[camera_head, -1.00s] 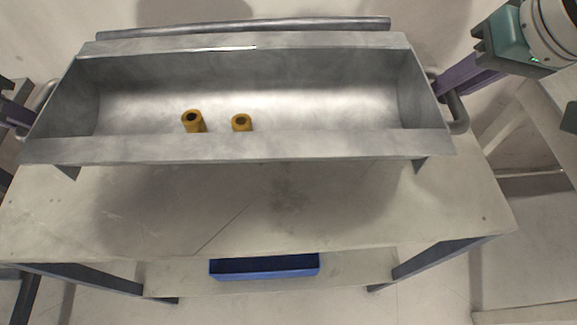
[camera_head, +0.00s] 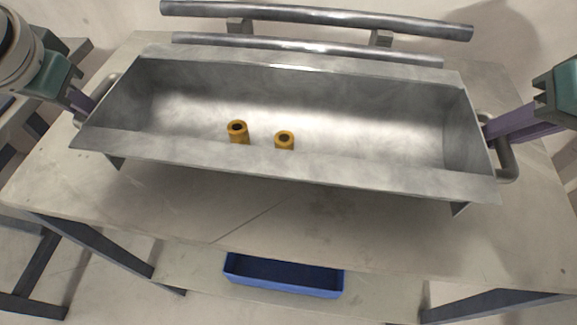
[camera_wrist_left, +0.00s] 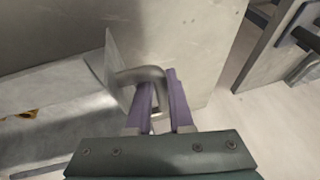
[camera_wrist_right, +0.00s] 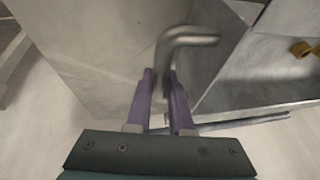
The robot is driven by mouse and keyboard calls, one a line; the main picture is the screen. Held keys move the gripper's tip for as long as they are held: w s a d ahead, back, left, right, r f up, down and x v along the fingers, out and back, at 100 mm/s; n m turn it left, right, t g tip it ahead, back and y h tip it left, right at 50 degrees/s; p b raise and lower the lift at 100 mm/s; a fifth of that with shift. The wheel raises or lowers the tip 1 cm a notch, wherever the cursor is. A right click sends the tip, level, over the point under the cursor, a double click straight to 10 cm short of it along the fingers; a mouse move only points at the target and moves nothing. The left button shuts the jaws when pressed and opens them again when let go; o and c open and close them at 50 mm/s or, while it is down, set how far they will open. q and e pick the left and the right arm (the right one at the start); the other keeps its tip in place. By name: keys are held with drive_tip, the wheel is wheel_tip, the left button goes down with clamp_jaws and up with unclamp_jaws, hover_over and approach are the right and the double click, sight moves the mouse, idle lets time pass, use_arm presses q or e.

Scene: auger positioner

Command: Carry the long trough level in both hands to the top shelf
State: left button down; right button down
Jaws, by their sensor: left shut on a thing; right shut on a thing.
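The long grey metal trough (camera_head: 300,172) spans the head view above a pale table, its shadow beneath it. Its long rim looks roughly in line with the table edge; I cannot tell exactly how high it is. My left gripper (camera_head: 86,104) is shut on the left end handle, also visible in the left wrist view (camera_wrist_left: 142,75). My right gripper (camera_head: 491,131) is shut on the right end handle, which shows in the right wrist view (camera_wrist_right: 185,35). The top shelf cannot be clearly identified.
The pale table (camera_head: 330,225) has bare surface in front of the trough. A blue bin (camera_head: 285,276) sits on the lower level. A grey rail (camera_head: 320,17) on short brackets runs behind the trough. Another dark-legged stand (camera_head: 30,260) is at the left.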

drive_tip(key=shift+w, duration=0.1)
